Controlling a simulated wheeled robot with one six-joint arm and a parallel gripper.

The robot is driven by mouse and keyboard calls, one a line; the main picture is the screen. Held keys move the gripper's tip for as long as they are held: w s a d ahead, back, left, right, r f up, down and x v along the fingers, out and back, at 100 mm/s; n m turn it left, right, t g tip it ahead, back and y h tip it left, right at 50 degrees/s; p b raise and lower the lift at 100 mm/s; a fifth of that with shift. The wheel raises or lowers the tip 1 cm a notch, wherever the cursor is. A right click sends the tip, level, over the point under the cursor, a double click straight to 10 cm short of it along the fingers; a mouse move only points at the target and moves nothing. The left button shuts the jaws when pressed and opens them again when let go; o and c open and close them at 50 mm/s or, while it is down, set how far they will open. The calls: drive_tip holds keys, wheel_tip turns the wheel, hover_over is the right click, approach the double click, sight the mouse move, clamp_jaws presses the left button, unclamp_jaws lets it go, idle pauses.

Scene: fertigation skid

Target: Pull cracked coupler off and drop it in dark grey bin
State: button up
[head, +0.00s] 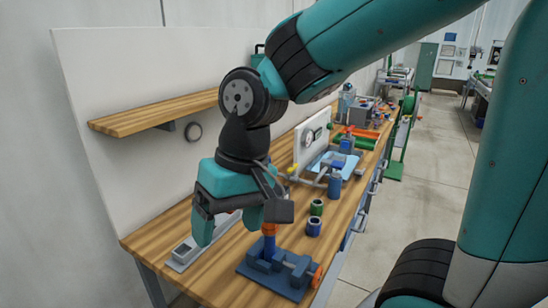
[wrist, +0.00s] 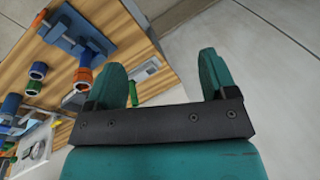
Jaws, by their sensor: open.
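My gripper (head: 229,226) is open and empty, above the near end of the wooden bench, to the left of and apart from the blue vise (head: 268,274). Its two teal fingers also show in the wrist view (wrist: 161,68), with nothing between them. An orange coupler (head: 268,229) stands upright at the vise, on a blue piece. In the wrist view the orange coupler (wrist: 83,75) lies to the left of my fingers. No crack can be made out. I cannot make out a dark grey bin in either view.
A green-and-dark ring (head: 317,208) and a blue-and-dark ring (head: 314,227) stand behind the vise. A blue bottle (head: 334,186) and a white gauge panel (head: 312,139) are farther back. A shelf (head: 140,117) juts from the wall.

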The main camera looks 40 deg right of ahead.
drive_tip(key=w+d+f+m+h+p, duration=0.2)
drive_tip(key=w+d+f+m+h, duration=0.1)
drive_tip(key=w+d+m, duration=1.35)
drive_tip(key=f+p, duration=0.1)
drive_tip(key=f, duration=0.4)
drive_tip(key=s+d+f+m+p, duration=0.1)
drive_tip(key=f, duration=0.5)
drive_tip(key=s+f+m+p, duration=0.1)
drive_tip(key=f, duration=0.4)
drive_tip(key=shift+d+f+g+p, duration=0.25)
drive_tip(key=shift+f+g+p, duration=0.05)
drive_tip(key=shift+c, duration=0.2)
drive_tip(key=c, duration=1.2)
drive_tip(key=shift+r, duration=0.3)
drive_tip(key=shift+c, duration=0.2)
drive_tip(key=shift+r+p, duration=2.3)
drive_tip(key=shift+r, duration=0.5)
